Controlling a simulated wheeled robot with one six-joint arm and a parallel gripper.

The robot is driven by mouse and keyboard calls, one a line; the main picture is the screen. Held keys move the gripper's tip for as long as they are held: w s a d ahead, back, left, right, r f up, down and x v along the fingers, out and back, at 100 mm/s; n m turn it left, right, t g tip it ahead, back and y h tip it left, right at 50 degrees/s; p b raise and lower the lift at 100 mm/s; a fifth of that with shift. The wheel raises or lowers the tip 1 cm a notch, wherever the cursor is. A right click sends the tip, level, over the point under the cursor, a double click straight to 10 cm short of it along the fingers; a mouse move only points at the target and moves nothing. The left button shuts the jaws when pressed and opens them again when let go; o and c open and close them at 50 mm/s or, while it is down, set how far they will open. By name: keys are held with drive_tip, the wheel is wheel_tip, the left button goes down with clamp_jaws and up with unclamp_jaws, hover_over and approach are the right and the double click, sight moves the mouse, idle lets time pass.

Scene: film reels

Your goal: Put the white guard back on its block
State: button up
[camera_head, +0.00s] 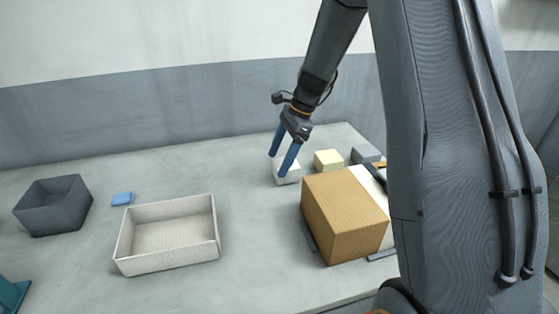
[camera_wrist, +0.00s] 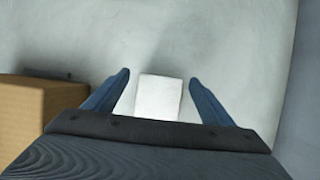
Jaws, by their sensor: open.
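A small white block-like piece (camera_head: 287,176), possibly the white guard, rests on the table below my gripper (camera_head: 283,160). In the wrist view the white piece (camera_wrist: 158,97) sits between the two blue fingers of my gripper (camera_wrist: 158,88), with a gap on each side. The gripper is open and points down at it. A cream block (camera_head: 328,160) and a grey block (camera_head: 363,153) stand just to its right. I cannot tell which block belongs to the guard.
A cardboard box (camera_head: 340,218) stands in front of the blocks; its side also shows in the wrist view (camera_wrist: 38,108). A cream open tray (camera_head: 166,258), a dark grey bin (camera_head: 50,208) and a small blue block (camera_head: 122,199) are on the left. Table between tray and box is clear.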

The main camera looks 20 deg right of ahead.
drive_tip(key=b+v, duration=0.2)
drive_tip(key=v, duration=1)
